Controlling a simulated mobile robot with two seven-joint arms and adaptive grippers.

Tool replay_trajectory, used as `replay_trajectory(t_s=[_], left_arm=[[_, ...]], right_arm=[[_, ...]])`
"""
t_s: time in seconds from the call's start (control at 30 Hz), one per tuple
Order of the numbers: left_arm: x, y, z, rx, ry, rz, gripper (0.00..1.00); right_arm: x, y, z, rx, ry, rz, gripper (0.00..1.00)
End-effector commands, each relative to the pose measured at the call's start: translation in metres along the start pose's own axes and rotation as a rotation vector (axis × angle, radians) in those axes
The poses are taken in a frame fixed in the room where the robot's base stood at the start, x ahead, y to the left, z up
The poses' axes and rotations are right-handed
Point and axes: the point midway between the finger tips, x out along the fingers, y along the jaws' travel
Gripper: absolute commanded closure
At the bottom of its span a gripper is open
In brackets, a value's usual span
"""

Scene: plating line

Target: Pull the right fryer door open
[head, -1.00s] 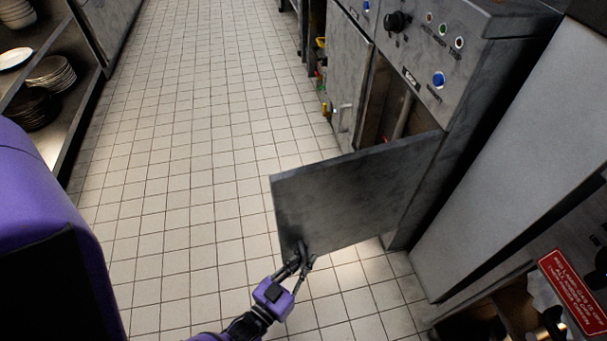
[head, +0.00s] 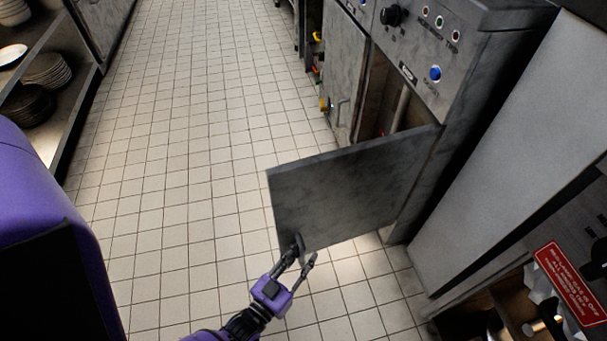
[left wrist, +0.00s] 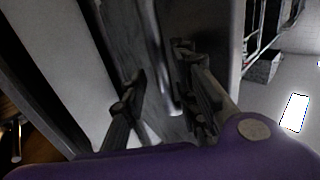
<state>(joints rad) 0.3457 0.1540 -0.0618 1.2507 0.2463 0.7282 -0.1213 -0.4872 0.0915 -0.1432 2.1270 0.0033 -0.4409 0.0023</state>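The right fryer door (head: 350,190) is a grey metal panel. It stands swung well out from the fryer cabinet (head: 440,85), and part of the dark interior with a pipe shows behind it. My left gripper (head: 303,249) is at the door's lower free corner, by the handle. Its fingers are spread apart in the head view. In the left wrist view the fingers (left wrist: 160,95) also stand apart, with grey metal of the door between and beyond them. Whether a finger still touches the handle is unclear. My right gripper is not in view.
The left fryer door (head: 345,75) beside it is closed. A tiled floor (head: 180,170) lies clear to the left. Shelves with stacked plates (head: 47,70) stand at far left. A grey cabinet panel (head: 500,170) and a red sign (head: 570,283) are close on the right.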

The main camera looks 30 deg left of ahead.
Motion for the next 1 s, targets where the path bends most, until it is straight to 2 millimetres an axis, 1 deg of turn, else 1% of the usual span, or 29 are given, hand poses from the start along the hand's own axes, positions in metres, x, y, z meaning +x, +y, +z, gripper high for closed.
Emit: replay_trajectory(t_s=[0.03, 0.17, 0.3, 0.5, 0.6, 0.7, 1.0], left_arm=[[-0.005, -0.004, -0.007, 0.001, 0.021, -0.007, 0.68], [-0.03, -0.004, -0.006, 0.001, 0.015, -0.007, 0.68], [-0.062, -0.003, -0.003, 0.002, 0.007, -0.005, 0.68], [-0.098, -0.002, 0.0, 0.001, 0.001, -0.004, 0.68], [-0.109, -0.002, 0.0, 0.001, -0.001, -0.003, 0.68], [-0.114, -0.001, 0.001, 0.0, -0.002, -0.002, 0.68], [-0.116, -0.001, 0.001, 0.0, -0.003, -0.001, 0.68]], right_arm=[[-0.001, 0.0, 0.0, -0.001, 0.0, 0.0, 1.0], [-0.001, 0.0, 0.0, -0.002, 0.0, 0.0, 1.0], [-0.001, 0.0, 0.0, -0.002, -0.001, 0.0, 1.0], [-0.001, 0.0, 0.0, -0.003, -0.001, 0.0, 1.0], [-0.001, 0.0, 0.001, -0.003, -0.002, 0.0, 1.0], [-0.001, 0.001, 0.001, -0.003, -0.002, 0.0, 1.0], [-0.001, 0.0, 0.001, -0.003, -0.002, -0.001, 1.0]])
